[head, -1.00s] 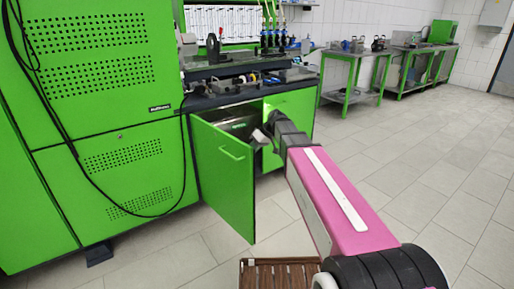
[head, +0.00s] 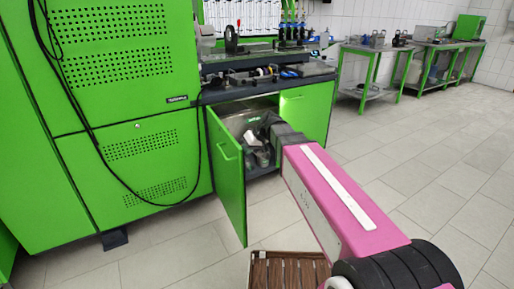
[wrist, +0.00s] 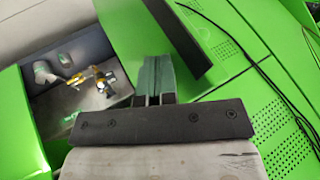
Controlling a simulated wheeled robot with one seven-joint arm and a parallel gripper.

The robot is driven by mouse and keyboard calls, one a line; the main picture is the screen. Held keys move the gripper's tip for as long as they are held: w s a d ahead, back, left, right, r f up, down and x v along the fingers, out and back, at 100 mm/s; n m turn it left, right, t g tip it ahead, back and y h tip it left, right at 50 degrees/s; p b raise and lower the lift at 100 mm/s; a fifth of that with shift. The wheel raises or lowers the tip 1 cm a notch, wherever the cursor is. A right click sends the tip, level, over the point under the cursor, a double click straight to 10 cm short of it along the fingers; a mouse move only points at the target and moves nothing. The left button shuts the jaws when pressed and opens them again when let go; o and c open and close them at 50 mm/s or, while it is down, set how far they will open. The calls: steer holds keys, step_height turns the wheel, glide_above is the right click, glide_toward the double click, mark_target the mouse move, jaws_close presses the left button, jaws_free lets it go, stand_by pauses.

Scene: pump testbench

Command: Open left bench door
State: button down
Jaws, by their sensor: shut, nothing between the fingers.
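The left bench door (head: 229,185) is a green panel with a bar handle (head: 228,153) on its outer face. In the head view it stands swung out from the bench, hinged at its left side, with the cabinet interior (head: 262,118) showing to its right. My gripper (head: 259,157) is at the opening, on the inner side of the door, apart from the handle. In the wrist view my gripper (wrist: 153,92) has its fingers together with nothing between them. A green panel lies behind the fingers there; I cannot tell whether they touch it.
A second green door (head: 303,113) to the right is shut. A tall green cabinet (head: 125,90) with a hanging black cable stands left. Brass fittings (wrist: 98,80) show inside a compartment in the wrist view. A slatted brown box (head: 290,270) is at the bottom. Floor at right is clear.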

steer(key=s+a, duration=0.3)
steer(key=a, duration=0.3)
steer(key=shift+s+a, duration=0.35)
